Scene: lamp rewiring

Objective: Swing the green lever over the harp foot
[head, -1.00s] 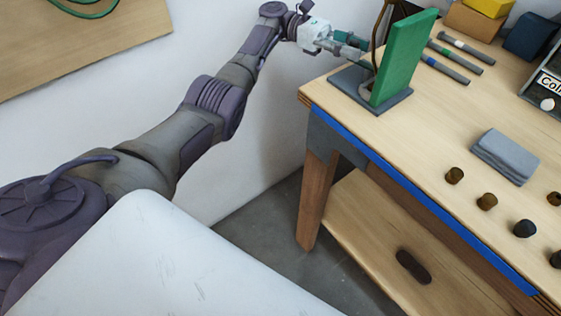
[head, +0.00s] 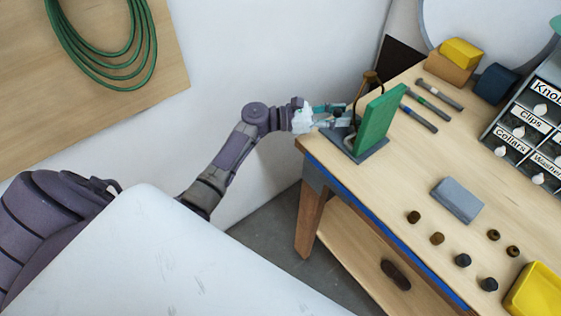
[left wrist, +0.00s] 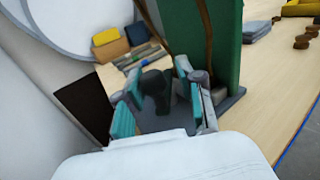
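A flat green panel (head: 380,119) stands upright on a dark grey base plate (head: 369,152) at the table's near left corner. The panel also shows in the left wrist view (left wrist: 222,45). I cannot pick out a separate green lever. A thin brown curved piece (left wrist: 207,38) runs down beside the panel. My left gripper (head: 342,114) is left of the panel, low over the plate. In the left wrist view its teal-padded fingers (left wrist: 158,76) are apart, around a dark upright part (left wrist: 157,88), with no clear contact. Whether that is the harp foot is unclear. My right gripper is out of view.
A grey block (head: 457,200), several small knobs (head: 437,238) and a yellow tray (head: 537,292) are on the table's right part. A labelled drawer cabinet (head: 525,128) stands at the right. Green cable (head: 104,68) hangs on the wall board.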

